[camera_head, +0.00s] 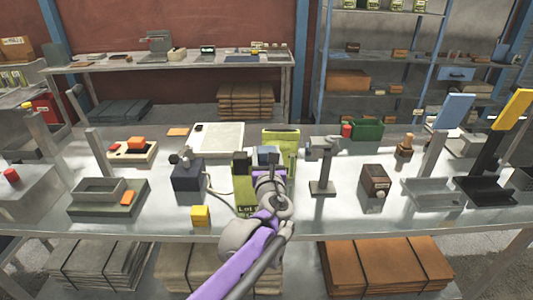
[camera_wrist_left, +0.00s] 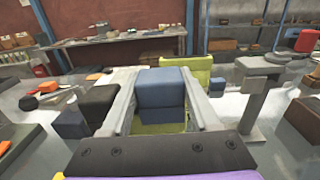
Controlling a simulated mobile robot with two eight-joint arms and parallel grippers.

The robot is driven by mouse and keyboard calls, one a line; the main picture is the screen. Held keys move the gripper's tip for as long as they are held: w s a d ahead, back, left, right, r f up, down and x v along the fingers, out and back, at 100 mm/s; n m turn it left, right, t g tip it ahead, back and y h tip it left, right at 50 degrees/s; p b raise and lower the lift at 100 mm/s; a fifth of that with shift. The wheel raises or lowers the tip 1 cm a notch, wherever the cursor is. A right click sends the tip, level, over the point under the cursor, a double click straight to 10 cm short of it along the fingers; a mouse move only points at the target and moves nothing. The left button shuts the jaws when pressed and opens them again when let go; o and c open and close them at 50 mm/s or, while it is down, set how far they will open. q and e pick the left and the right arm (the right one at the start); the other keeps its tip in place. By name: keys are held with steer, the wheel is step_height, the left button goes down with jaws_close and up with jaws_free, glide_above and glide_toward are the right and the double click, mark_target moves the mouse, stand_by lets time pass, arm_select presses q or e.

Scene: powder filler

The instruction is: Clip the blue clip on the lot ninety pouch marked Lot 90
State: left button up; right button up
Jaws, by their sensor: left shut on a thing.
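My left gripper (camera_head: 268,166) reaches over the metal table from the front. It is shut on the blue clip (camera_head: 268,155), which shows between the two fingers in the left wrist view (camera_wrist_left: 162,88). A yellow-green pouch (camera_head: 242,170) stands at and below the gripper, with "Lot" readable on its lower front; the arm hides the rest of the marking. Green also shows below the clip in the wrist view (camera_wrist_left: 158,128). I cannot tell whether the clip touches the pouch. A second yellow-green pouch (camera_head: 282,138) stands just behind. My right gripper is not in view.
A grey stand (camera_head: 322,170) and a brown box (camera_head: 375,181) are to the right. The table front (camera_head: 340,215) is mostly clear.

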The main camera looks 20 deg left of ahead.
arm_select(q)
steer(key=shift+f+b, duration=0.45)
steer(key=shift+f, duration=0.35)
steer(key=o, duration=1.4)
